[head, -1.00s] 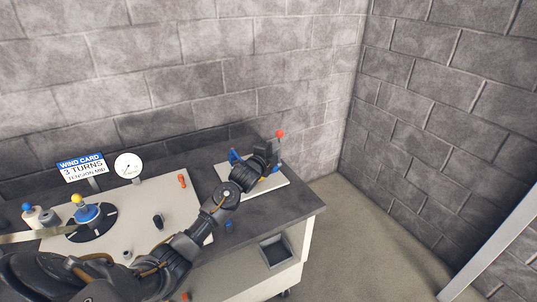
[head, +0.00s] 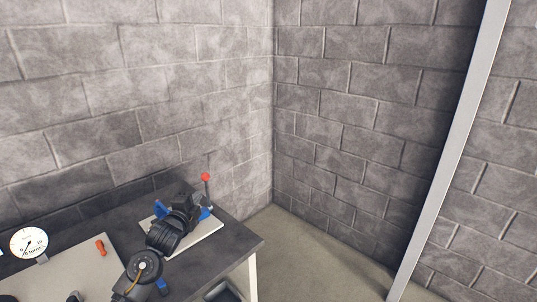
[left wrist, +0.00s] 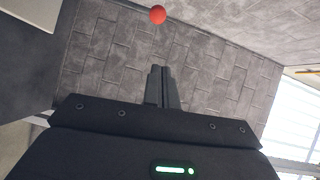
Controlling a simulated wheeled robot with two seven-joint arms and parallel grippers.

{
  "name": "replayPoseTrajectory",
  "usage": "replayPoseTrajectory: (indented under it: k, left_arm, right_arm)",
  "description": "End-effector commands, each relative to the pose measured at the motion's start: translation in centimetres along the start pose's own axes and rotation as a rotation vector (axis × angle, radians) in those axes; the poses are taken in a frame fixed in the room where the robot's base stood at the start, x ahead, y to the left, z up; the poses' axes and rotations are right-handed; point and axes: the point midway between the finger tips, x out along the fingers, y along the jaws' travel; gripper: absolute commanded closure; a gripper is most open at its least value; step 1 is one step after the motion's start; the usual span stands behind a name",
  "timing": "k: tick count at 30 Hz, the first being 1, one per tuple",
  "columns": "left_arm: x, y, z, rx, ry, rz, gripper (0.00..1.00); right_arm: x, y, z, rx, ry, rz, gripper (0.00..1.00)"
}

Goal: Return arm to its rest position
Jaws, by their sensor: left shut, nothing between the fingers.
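My left arm reaches across the dark worktop in the head view. My left gripper (head: 199,200) is over the white base plate (head: 205,234) near the red-knobbed lever (head: 206,177). In the left wrist view my left gripper (left wrist: 161,70) has its two fingers together with nothing between them. The lever's red knob (left wrist: 158,14) shows just beyond the fingertips in that view, apart from them. The blue fixture (head: 161,209) on the plate is partly hidden behind my wrist. My right gripper is not in view.
The dark worktop (head: 240,237) ends at the right, with open floor (head: 300,255) past it. A round dial gauge (head: 29,242) and an orange part (head: 100,247) are at the left. Block walls stand behind, and a pale upright post (head: 450,160) is at the right.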

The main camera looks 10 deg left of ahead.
Motion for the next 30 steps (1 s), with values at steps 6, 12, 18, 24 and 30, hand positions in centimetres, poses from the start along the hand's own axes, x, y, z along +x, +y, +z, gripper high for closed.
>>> replayPoseTrajectory:
  k: [6, 12, 18, 24, 30]
  left_arm:
    - [-3.8, 6.1, -1.9, -0.151, -0.02, 0.147, 1.0]
    - [-14.7, 16.7, -5.2, -0.497, -0.154, 0.462, 1.0]
    - [-26.3, 22.7, -7.3, -0.786, -0.37, 0.712, 1.0]
    - [-34.0, 24.7, -8.3, -0.946, -0.546, 0.845, 1.0]
    - [-40.0, 25.4, -9.1, -1.058, -0.702, 0.935, 1.0]
  right_arm:
    - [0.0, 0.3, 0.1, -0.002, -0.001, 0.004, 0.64]
    - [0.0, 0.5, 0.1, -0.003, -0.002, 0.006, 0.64]
    - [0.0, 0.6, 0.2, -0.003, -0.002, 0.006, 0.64]
    - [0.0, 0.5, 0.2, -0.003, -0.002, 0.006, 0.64]
    - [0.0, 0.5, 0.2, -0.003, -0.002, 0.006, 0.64]
